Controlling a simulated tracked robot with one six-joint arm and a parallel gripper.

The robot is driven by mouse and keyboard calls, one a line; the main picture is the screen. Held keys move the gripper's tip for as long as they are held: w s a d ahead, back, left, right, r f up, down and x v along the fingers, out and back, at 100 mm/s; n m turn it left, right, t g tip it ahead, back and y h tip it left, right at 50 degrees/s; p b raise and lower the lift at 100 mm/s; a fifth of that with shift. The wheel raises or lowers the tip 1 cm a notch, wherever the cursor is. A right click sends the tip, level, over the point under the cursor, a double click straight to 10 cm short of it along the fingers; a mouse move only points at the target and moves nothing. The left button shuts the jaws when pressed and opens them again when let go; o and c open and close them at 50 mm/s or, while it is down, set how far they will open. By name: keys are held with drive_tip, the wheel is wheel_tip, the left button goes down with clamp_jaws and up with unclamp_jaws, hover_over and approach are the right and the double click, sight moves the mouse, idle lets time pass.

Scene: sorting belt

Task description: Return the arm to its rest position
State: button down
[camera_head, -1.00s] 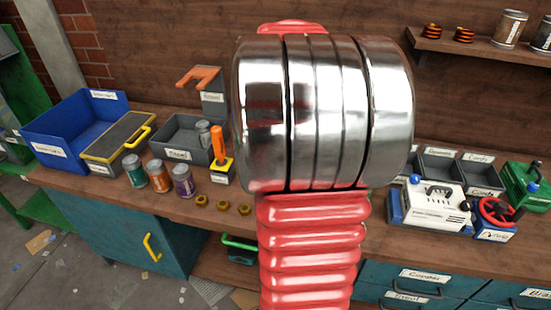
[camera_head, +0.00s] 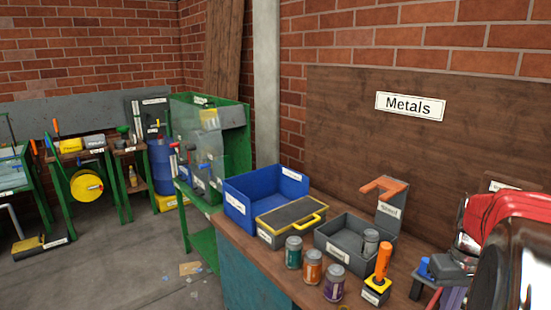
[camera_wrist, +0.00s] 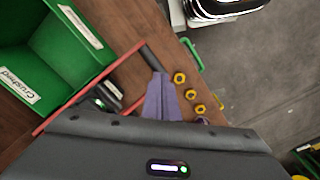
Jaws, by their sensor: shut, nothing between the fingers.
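My arm, with red ribbed and chrome parts (camera_head: 505,225), fills the right edge of the head view. In the wrist view my gripper (camera_wrist: 160,80) shows as purple-grey fingers closed together with nothing between them. It hangs above the wooden bench, beside a row of yellow hex nuts (camera_wrist: 191,94). How high it is above the bench I cannot tell. In the head view the gripper is mostly hidden behind or beside the arm.
On the bench are a blue bin (camera_head: 245,208), a yellow-handled case (camera_head: 290,218), a grey tray (camera_head: 340,255), several cans (camera_head: 312,268) and an orange-handled tool (camera_head: 383,262). A green bin (camera_wrist: 70,55) lies left of the gripper. Open floor (camera_head: 110,275) shows at left.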

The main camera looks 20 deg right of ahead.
drive_tip(key=a+r+n+t, duration=0.2)
drive_tip(key=a, duration=1.5)
drive_tip(key=s+a+r+n+t, duration=0.1)
drive_tip(key=a+r+n+t, duration=0.1)
drive_tip(key=a, duration=1.5)
drive_tip(key=shift+a+r+t, duration=0.3)
drive_tip(key=shift+r+t, duration=0.4)
drive_tip(key=shift+s, duration=0.1)
